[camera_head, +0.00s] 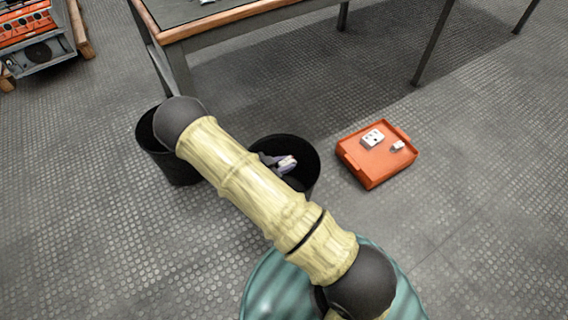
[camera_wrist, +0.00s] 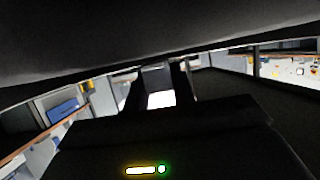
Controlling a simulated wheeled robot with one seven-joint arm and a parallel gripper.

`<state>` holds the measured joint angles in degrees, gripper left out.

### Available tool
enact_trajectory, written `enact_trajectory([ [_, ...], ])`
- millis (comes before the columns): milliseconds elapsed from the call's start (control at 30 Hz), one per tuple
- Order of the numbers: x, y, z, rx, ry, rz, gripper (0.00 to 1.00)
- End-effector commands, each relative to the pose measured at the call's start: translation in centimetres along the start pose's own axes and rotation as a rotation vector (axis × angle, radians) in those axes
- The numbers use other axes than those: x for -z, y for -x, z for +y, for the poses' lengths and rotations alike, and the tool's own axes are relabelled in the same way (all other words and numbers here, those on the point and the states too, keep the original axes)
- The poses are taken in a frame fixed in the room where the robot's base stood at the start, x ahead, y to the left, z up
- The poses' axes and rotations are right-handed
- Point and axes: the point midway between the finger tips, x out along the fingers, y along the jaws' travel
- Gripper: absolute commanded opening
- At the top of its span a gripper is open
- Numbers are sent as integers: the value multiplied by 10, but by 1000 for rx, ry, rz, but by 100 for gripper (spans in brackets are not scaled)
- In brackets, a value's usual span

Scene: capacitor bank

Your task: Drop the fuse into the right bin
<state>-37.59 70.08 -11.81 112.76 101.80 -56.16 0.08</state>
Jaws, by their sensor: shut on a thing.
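The fuse (camera_head: 288,164) is a small pale piece held at the tip of my gripper (camera_head: 279,161). A white part of it shows between the fingers in the wrist view (camera_wrist: 161,99). My gripper is shut on it. In the head view, my gripper and the fuse overlap the opening of the right bin (camera_head: 313,157), a round black bin. Their height relative to its rim is hard to tell. The left bin (camera_head: 176,172), also black, stands apart to the left. My arm hides parts of both bins, and the floor of the right bin is too dark to see.
An orange tray (camera_head: 372,176) on the floor right of the bins holds a white block with dark spots (camera_head: 373,138) and a small pale piece (camera_head: 398,146). A wooden-edged table (camera_head: 235,14) stands behind the bins. Orange-fronted equipment (camera_head: 35,30) is at upper left. Floor at right is clear.

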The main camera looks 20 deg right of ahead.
Motion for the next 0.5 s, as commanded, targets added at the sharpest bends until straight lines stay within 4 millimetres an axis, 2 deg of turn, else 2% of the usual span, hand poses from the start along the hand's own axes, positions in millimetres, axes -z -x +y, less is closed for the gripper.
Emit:
enact_trajectory([
  [100, 1, 0, 0, 0, 0, 0, 1],
  [133, 1, 0, 0, 0, 0, 0, 27],
  [233, 1, 0, 0, 0, 0, 0, 47],
  [267, 1, 0, 0, 0, 0, 0, 51],
  [500, 0, 0, 0, 0, 0, -1, 51],
])
